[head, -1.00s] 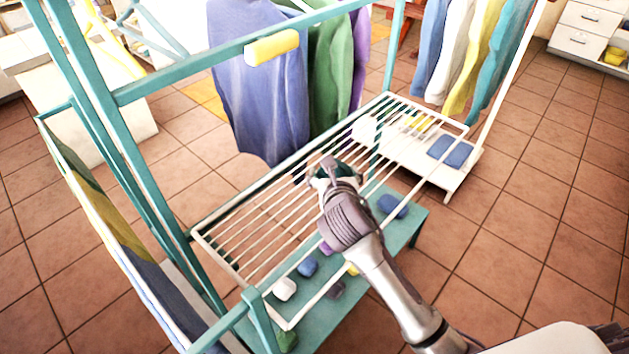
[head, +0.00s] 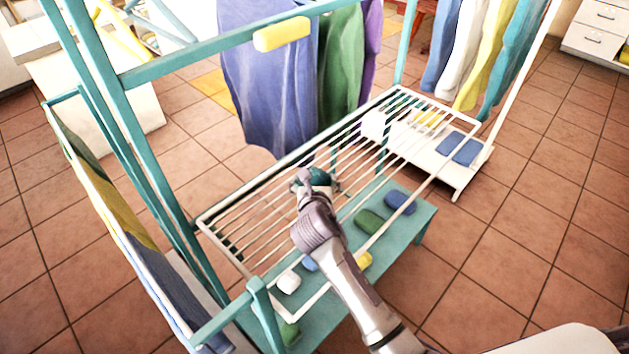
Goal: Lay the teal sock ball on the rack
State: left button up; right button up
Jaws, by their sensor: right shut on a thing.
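The teal sock ball (head: 320,176) is a dark teal lump at the tip of my right gripper (head: 318,183). My right gripper is shut on it, over the middle of the rack. The rack (head: 243,218) is a white wire grid of thin bars in a white frame, set across the teal stand. I cannot tell whether the sock ball touches the bars. The gripper hides part of the ball and the bars beneath. My left gripper is not in the head view.
A teal lower shelf (head: 405,228) beneath the rack carries a blue roll (head: 400,202), a green roll (head: 369,221), a yellow one (head: 362,261) and a white one (head: 289,282). Clothes (head: 268,80) hang behind the rack. A yellow block (head: 282,34) sits on the teal upper rail.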

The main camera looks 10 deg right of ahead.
jog(key=o, duration=1)
jog(key=shift+f, duration=0.1)
jog(key=shift+s+r, duration=0.2)
jog(key=p+v, duration=0.1)
jog(key=v, duration=1)
jog(key=shift+s+r, duration=0.15)
jog(key=shift+s, duration=0.15)
